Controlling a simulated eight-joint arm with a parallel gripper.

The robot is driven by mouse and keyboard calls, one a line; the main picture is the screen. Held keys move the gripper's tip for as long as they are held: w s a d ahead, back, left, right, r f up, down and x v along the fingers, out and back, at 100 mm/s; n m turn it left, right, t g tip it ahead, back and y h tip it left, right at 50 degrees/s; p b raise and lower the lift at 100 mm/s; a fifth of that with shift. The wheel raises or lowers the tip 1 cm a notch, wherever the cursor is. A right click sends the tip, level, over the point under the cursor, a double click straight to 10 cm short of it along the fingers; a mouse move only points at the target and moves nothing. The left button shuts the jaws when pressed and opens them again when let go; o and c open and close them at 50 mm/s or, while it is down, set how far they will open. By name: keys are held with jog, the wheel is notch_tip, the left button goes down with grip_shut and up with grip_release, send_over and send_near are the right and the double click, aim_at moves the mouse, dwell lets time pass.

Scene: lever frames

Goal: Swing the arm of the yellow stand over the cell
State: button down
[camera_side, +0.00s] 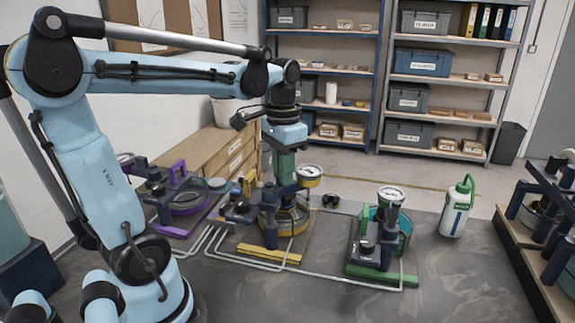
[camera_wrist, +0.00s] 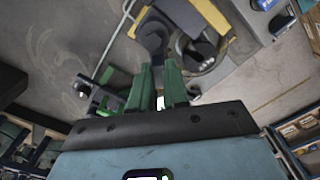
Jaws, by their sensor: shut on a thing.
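The yellow stand (camera_side: 268,254) is in the middle of the side view, with a yellow bar along its front and a yellow-rimmed gauge (camera_side: 308,174) on top. Its round cell (camera_side: 291,222) has a yellow band and is partly hidden by dark blue parts. My gripper (camera_side: 284,180) points down over the stand, its green fingers shut on the stand's dark blue arm (camera_side: 269,212). In the wrist view, the green fingers (camera_wrist: 159,85) are close together below a dark round part. The exact grip point and how far the arm overlaps the cell are hard to tell.
A purple stand (camera_side: 188,199) is at left and a green stand (camera_side: 382,276) at right. Pale pipes (camera_side: 225,257) run along the bench. A white and green bottle (camera_side: 456,212) stands farther right, near a rack (camera_side: 532,255). The front bench is clear.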

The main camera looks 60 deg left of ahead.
jog(key=shift+s+a+n, duration=0.15)
jog(key=shift+a+n, duration=0.2)
jog(key=shift+n, duration=1.05)
jog(key=shift+s+a+n, duration=0.2)
jog(key=shift+a+n, duration=0.2)
jog(key=shift+n, duration=1)
jog(key=shift+s+a+n, duration=0.15)
jog(key=shift+a+n, duration=0.2)
jog(key=shift+n, duration=1.05)
jog(key=c, duration=1.1)
grip_release()
jog(key=shift+r, duration=0.15)
notch_tip(320, 180, up, 12)
jog(key=shift+f, duration=0.1)
